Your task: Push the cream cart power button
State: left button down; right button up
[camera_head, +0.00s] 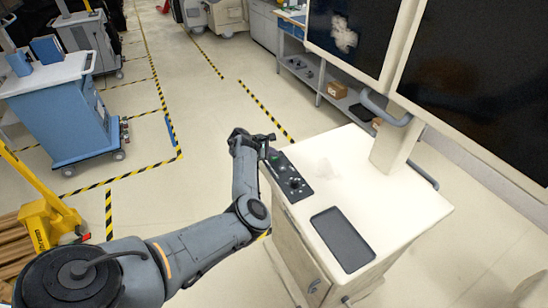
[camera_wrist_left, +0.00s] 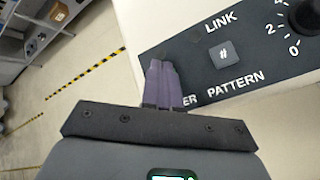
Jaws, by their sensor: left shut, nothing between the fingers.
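The cream cart (camera_head: 385,215) stands at the right of the head view, with a black control panel (camera_head: 292,183) on its top near the left edge. The panel (camera_wrist_left: 262,78) also fills the upper right of the left wrist view, with a square "#" button (camera_wrist_left: 223,54), the words LINK and PATTERN, and a dial (camera_wrist_left: 308,18). My left gripper (camera_head: 268,146) is at the panel's far left end. Its purple fingers (camera_wrist_left: 161,72) are together, empty, over the panel's end. They cover part of a label ending in "ER". No power button shows clearly; contact cannot be told.
A dark tray (camera_head: 343,238) lies on the cart top. Large dark screens (camera_head: 480,80) rise behind it on a cream post. A blue cart (camera_head: 65,115) stands at the left beyond taped floor, and a yellow jack (camera_head: 48,215) below it. Floor between is clear.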

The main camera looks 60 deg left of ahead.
aim_at(272, 158)
pick_arm(q)
jog(key=shift+f, duration=0.2)
dwell(0.5)
jog(key=shift+r, duration=0.2)
jog(key=shift+r+p, duration=0.35)
jog(key=shift+r, duration=0.2)
jog(key=shift+r+p, duration=0.9)
jog(key=shift+p, duration=0.1)
notch_tip(272, 158, up, 4)
jog(key=p, duration=0.3)
jog(key=shift+r, duration=0.1)
